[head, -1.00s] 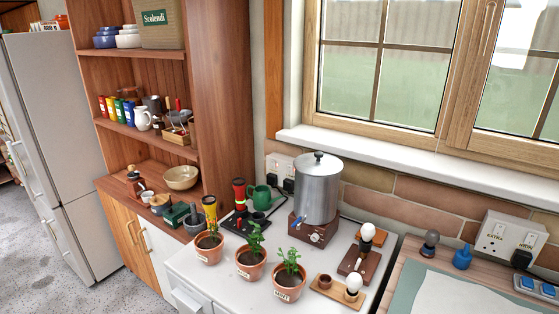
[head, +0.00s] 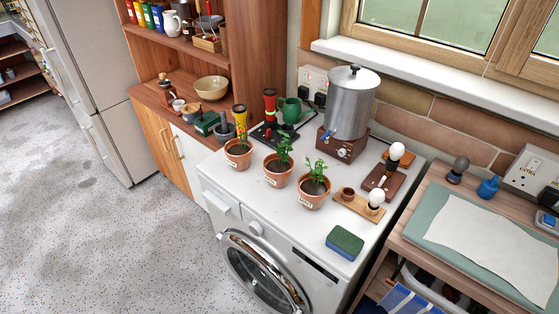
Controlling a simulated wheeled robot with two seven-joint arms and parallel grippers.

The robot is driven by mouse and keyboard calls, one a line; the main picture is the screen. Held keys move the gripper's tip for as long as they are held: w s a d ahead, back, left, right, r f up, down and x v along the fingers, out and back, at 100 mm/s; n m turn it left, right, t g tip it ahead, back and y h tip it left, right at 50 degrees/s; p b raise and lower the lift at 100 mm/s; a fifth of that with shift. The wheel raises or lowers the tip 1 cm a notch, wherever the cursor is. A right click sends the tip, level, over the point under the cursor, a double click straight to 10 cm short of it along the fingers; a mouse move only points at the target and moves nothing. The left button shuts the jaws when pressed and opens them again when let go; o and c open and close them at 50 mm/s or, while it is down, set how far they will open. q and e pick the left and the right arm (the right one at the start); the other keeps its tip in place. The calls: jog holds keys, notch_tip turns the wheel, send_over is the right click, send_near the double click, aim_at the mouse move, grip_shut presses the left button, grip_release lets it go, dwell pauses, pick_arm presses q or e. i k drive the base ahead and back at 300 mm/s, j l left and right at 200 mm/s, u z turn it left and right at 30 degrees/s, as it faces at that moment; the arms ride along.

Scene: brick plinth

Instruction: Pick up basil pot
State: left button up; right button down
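Three terracotta pots with green plants stand in a slanting row on top of the white washing machine: a left pot (head: 238,154), a middle pot (head: 278,172) and a right pot (head: 313,193). Each has a small white label on its front. The lettering is too small to read for sure, so I cannot tell which one is the basil pot. All three stand upright and apart from one another. Neither of my grippers is in view.
A lamp board (head: 360,209) is right of the right pot. A sponge (head: 345,242) lies near the front edge of the washing machine (head: 225,178). Open floor (head: 120,240) lies left.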

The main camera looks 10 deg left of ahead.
aim_at(278, 167)
jog(key=l, duration=0.75)
jog(key=i+l+z, duration=0.15)
jog(key=l, duration=0.6)
jog(key=k, duration=0.05)
